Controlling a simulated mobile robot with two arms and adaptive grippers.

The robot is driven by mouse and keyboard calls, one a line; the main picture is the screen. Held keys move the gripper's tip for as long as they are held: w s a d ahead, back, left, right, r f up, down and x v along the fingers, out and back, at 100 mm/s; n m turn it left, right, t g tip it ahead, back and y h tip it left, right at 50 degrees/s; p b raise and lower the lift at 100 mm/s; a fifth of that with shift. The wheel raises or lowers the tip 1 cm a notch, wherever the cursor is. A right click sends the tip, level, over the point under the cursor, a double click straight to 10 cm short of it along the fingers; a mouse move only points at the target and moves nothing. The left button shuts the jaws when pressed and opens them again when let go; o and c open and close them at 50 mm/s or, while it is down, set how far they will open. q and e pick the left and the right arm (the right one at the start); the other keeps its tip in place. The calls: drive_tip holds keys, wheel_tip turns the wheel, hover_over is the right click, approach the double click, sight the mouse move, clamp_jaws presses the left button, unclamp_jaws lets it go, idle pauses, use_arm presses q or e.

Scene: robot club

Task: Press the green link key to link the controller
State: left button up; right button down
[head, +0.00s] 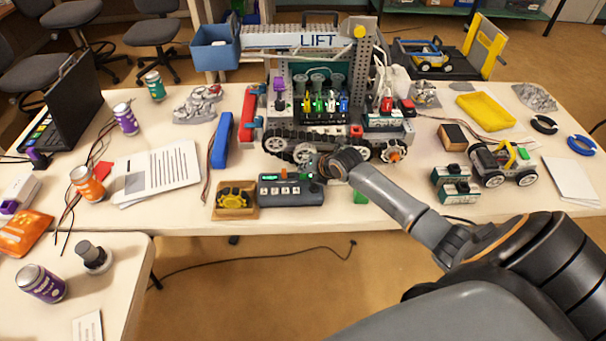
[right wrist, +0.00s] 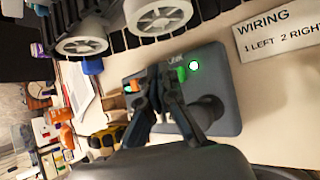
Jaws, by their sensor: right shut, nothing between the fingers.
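The grey controller (head: 285,196) lies near the front edge of the table, and it fills the middle of the right wrist view (right wrist: 222,85). Beside its "LINK" label is the green link key (right wrist: 182,74). A small round light (right wrist: 193,65) next to the key glows white with a green ring. My right gripper (head: 314,172) is shut and empty over the controller's right end. In the right wrist view its fingertips (right wrist: 166,72) are right at the green key; I cannot tell whether they touch it. My left gripper is out of view.
The tracked robot (head: 310,135) with the LIFT sign stands just behind the controller. A tray with a yellow wheel (head: 236,197) sits to its left. A "WIRING" card (right wrist: 280,35) lies beside it. Small green-and-black modules (head: 455,185) stand to the right.

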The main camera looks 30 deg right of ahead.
sight(305, 177)
wheel_tip(305, 177, up, 5)
drive_tip(key=p, duration=0.4)
idle(1.0)
